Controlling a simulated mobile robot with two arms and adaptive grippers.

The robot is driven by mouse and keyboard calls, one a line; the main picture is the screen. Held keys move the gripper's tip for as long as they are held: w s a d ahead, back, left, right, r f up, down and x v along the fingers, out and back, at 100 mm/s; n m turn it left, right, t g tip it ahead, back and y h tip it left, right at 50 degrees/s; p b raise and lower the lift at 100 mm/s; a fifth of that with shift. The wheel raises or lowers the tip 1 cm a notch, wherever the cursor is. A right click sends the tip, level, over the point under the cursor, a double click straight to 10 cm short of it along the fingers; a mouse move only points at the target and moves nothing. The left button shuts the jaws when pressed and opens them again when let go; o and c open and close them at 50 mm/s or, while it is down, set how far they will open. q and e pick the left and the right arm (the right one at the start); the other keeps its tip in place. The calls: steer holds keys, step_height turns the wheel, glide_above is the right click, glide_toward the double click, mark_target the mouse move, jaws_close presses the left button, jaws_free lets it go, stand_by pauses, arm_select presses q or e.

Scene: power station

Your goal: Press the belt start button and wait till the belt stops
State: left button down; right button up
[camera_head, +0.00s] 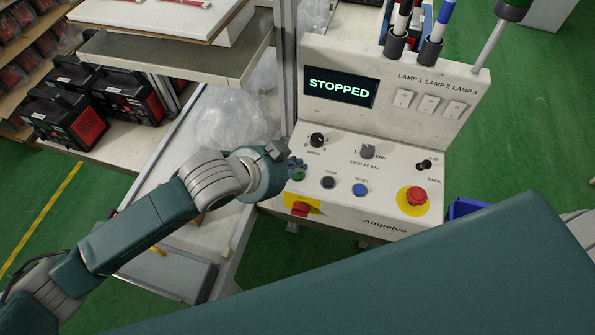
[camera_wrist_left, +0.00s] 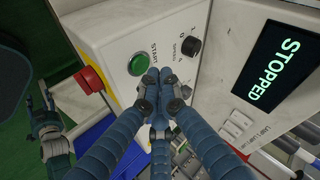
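The green start button (camera_head: 298,177) sits at the left end of the control panel (camera_head: 345,215); in the left wrist view the green button (camera_wrist_left: 138,64) is labelled START. The display (camera_head: 340,87) reads STOPPED in green. My left gripper (camera_head: 298,166) is over the panel's left end, its fingers drawn together. In the left wrist view its fingertips (camera_wrist_left: 155,80) meet just beside the green button; I cannot tell if they touch the panel. My right arm crosses the lower right of the head view; what looks like my right gripper (camera_wrist_left: 46,115) shows small in the left wrist view.
Beside the start button are a black stop button (camera_head: 328,182), a blue reset button (camera_head: 360,189) and a red mushroom button (camera_head: 417,197). Knobs sit behind them. A metal post (camera_head: 287,60) stands left of the panel.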

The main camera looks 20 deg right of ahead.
arm_select(q)
steer(key=shift+f, duration=0.1)
steer(key=shift+f, duration=0.3)
